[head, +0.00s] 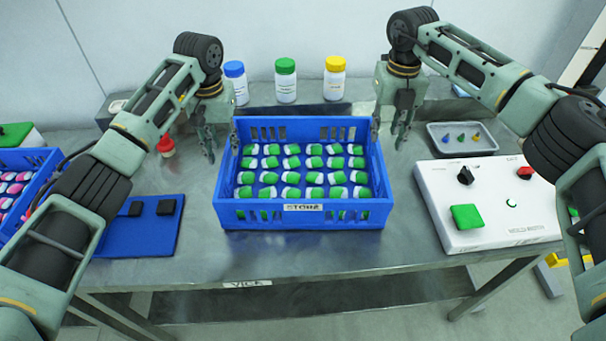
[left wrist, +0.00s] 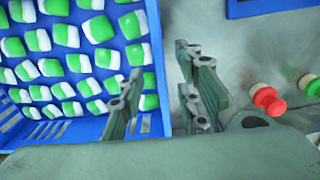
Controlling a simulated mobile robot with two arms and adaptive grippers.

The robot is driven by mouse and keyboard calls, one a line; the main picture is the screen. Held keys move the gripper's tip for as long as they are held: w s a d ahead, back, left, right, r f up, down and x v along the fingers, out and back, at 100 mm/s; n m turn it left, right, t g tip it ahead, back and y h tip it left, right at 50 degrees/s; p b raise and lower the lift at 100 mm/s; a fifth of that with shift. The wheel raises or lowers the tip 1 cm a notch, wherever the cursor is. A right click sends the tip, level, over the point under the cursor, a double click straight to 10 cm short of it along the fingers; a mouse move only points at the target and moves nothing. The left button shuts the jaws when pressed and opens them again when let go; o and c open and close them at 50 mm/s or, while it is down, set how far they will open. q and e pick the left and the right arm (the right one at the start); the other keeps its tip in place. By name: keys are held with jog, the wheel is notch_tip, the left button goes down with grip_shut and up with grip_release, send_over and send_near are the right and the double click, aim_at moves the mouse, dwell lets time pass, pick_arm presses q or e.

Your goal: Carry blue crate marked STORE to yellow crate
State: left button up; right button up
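The blue crate (head: 303,214) stands on the metal table in the middle, filled with rows of green-and-white capsules. Its front label reads roughly STORE, but the lettering looks turned round. My left gripper (head: 221,148) is open at the crate's left wall. In the left wrist view, the open fingers (left wrist: 165,95) straddle the crate's edge, one over the crate side and one outside, with a gap between them. My right gripper (head: 389,130) is open at the right wall, one finger near the rim and one outside. No yellow crate is clearly identifiable.
Blue-, green- and yellow-capped bottles (head: 286,80) stand behind the crate. A white control box (head: 485,205) and a grey tray (head: 461,138) are at right. A blue mat (head: 140,235) and another blue crate (head: 22,195) are at left. Something yellow (head: 556,259) shows low at right.

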aim_at(230, 170)
pick_arm(q)
jog(key=shift+w+f, duration=0.35)
pick_arm(e)
jog(key=shift+w+f, duration=0.35)
pick_arm(q)
jog(key=shift+s+r, duration=0.1)
pick_arm(e)
jog(key=shift+s, duration=0.1)
